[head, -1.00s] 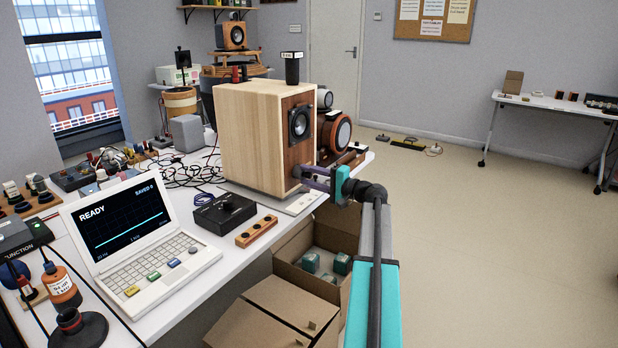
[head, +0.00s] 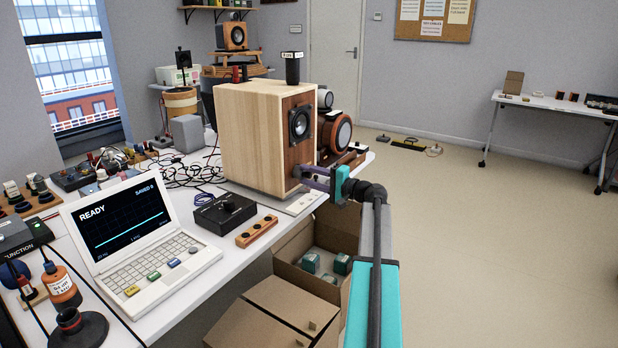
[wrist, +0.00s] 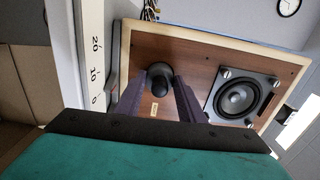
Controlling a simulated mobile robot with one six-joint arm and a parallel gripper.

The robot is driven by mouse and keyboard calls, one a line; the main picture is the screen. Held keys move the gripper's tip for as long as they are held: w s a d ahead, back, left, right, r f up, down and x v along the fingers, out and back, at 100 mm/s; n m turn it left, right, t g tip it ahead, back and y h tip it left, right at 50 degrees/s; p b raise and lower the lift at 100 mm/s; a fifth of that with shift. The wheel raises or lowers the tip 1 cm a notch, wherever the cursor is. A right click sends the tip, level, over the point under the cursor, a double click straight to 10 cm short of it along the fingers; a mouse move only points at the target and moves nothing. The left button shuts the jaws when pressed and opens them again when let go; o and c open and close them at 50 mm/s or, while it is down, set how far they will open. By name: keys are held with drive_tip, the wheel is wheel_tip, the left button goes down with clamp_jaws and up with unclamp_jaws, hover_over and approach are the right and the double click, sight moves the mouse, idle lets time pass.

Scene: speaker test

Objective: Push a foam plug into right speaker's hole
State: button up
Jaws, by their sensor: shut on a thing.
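The wooden speaker (head: 246,140) stands on the white bench with its brown front facing right. In the wrist view its front panel (wrist: 190,62) shows a driver cone (wrist: 237,97) at right. My gripper (head: 305,178) is at the lower part of that front. In the wrist view its two dark fingers (wrist: 158,90) are shut on a dark, round-ended foam plug (wrist: 158,82). The plug is in line with a dark round port (wrist: 160,68) in the panel. I cannot tell how deep the plug sits in the hole, as both are dark and overlap.
A black box (head: 225,212), a laptop (head: 130,240) and a wooden block with holes (head: 256,231) stand on the bench. Another round driver unit (head: 340,133) is behind the speaker. An open cardboard box (head: 290,252) is below the bench edge.

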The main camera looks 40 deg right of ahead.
drive_tip(key=shift+x, duration=0.9)
idle(0.4)
drive_tip(key=o, duration=1.2)
drive_tip(key=v, duration=1.3)
drive_tip(key=shift+s+p, duration=0.4)
drive_tip(key=shift+f, duration=0.1)
